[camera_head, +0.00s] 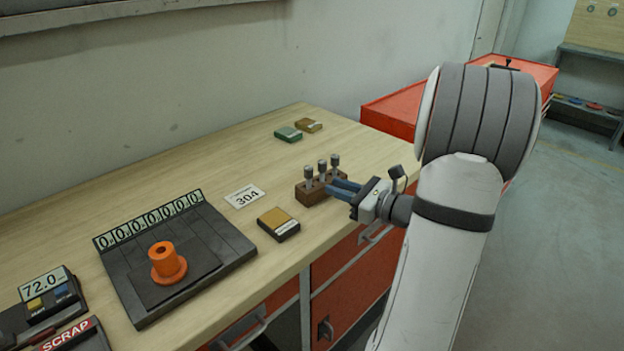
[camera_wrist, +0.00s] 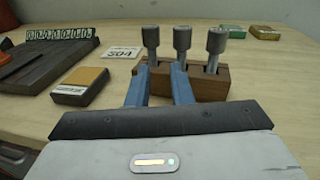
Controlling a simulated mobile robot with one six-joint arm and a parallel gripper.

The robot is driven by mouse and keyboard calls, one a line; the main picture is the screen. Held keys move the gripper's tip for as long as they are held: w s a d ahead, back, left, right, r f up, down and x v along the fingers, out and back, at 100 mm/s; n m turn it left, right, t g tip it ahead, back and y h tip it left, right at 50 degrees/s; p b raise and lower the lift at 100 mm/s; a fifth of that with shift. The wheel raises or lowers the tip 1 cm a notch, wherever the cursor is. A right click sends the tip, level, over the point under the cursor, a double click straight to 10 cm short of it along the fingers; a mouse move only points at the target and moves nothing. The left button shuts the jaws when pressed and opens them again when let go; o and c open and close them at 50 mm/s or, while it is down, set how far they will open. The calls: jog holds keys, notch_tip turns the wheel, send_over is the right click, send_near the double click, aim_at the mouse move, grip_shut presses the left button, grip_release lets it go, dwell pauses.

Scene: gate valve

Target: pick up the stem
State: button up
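Three grey metal stems with knurled round heads stand upright in a row in a brown wooden block (camera_head: 313,194): the left stem (camera_wrist: 151,42), the middle stem (camera_wrist: 182,42) and the right stem (camera_wrist: 216,45). My gripper (camera_wrist: 161,68) has two blue fingers with a clear gap between them, and it holds nothing. In the head view my gripper (camera_head: 331,186) is at the front right side of the block, low beside the stems. In the wrist view the left stem's shaft shows just beyond the gap. Whether the fingertips touch the block I cannot tell.
A 304 card (camera_head: 245,196) and a yellow-topped box (camera_head: 278,223) lie left of the block. An orange flanged part (camera_head: 167,262) stands on a dark plate (camera_head: 217,249). Green (camera_head: 288,134) and amber (camera_head: 308,125) boxes lie behind.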

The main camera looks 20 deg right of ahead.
aim_at(324, 177)
jog(key=shift+w+d+f+m+t+h, duration=0.1)
jog(key=shift+d+f+m+t+h, duration=0.15)
jog(key=shift+d, duration=0.3)
jog(key=shift+w+d+f+m+t+h, duration=0.1)
jog(key=shift+d+m+h, duration=0.05)
jog(key=shift+d+m, duration=0.3)
jog(key=shift+w+d, duration=0.15)
jog(key=shift+w, duration=0.05)
jog(key=p+x, duration=0.1)
jog(key=x, duration=0.6)
grip_shut()
